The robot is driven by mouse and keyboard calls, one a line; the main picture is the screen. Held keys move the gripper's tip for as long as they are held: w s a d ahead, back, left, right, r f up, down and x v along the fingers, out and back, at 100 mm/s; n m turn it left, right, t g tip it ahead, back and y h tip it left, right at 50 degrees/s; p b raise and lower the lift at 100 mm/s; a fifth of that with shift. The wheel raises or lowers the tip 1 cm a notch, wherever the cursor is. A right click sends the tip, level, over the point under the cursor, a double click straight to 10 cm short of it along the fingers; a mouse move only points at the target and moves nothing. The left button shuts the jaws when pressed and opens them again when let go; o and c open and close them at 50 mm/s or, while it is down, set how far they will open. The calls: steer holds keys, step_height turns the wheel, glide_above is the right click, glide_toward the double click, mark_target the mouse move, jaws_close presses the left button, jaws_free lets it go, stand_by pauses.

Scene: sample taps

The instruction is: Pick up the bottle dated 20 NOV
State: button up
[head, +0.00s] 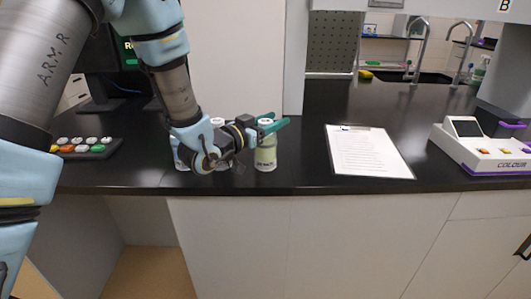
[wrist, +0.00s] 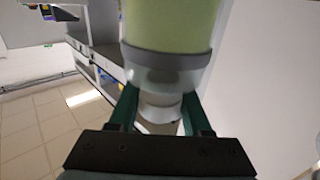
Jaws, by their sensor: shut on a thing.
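A bottle with a pale yellow-green label (head: 266,157) is at the counter's front edge in the head view. It looks upright; I cannot tell whether its base touches the counter. Its date is not readable. My gripper (head: 274,126) reaches it from the left, with green fingers around its top. In the wrist view my gripper (wrist: 158,112) has one finger on each side of the bottle's neck, and the bottle's label (wrist: 170,22) and grey band fill the upper middle. Another bottle (head: 180,155) is mostly hidden behind my wrist, and a further white cap (head: 217,121) shows behind it.
A clipboard with paper (head: 368,152) lies to the right on the black counter (head: 310,165). A white colour-measuring device (head: 485,150) stands at far right. A tray of coloured pieces (head: 88,149) is at left. A sink is at the back right.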

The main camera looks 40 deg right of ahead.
jaws_close()
stand_by(0.8)
